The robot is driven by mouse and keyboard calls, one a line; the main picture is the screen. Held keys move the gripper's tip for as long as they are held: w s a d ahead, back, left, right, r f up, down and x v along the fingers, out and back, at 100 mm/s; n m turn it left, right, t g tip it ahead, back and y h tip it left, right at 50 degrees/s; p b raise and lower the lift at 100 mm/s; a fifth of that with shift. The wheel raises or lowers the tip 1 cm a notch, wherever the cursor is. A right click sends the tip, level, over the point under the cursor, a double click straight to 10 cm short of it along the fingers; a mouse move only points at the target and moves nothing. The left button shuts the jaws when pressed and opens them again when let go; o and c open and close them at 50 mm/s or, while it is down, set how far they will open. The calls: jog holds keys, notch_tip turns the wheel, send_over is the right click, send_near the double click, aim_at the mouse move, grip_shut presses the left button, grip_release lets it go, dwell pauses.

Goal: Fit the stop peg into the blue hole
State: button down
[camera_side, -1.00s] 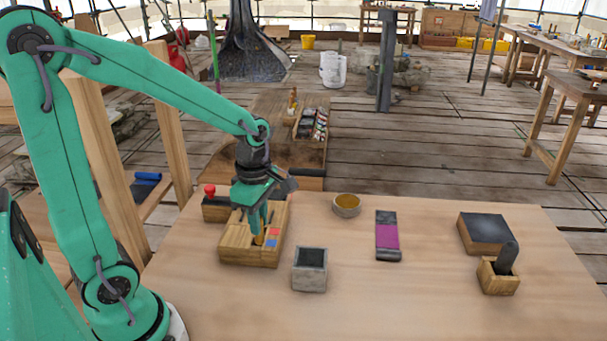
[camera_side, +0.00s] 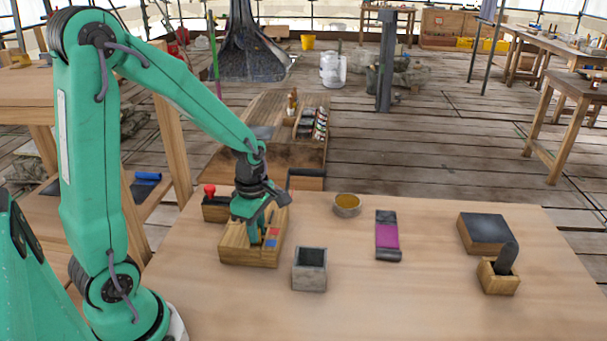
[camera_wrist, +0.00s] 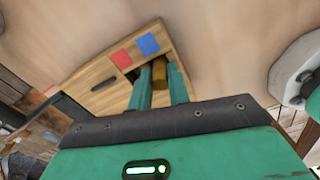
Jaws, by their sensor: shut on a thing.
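The stop peg (camera_wrist: 160,72) is a short golden-brown piece between my two green fingers in the wrist view. My gripper (camera_side: 257,240) is shut on it, low over the wooden block (camera_side: 236,254). The block has a red square (camera_side: 274,231) and a blue square (camera_side: 271,243) on its top. In the wrist view the peg is beside the blue square (camera_wrist: 148,44), with the red square (camera_wrist: 121,58) farther left. The fingers mostly hide the peg in the side view. I cannot tell whether its lower end is inside a hole.
A red-knobbed item (camera_side: 210,191) stands behind the block. A grey open box (camera_side: 310,279) is close to its right. A round dish (camera_side: 347,203), a purple-banded strip (camera_side: 387,236) and a wooden holder (camera_side: 498,280) lie farther right. The front of the table is clear.

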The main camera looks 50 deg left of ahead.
jog(key=shift+f, duration=0.35)
jog(key=c, duration=1.3)
grip_release()
jog(key=shift+r, duration=0.1)
notch_tip(320, 180, up, 12)
jog(key=shift+r, duration=0.1)
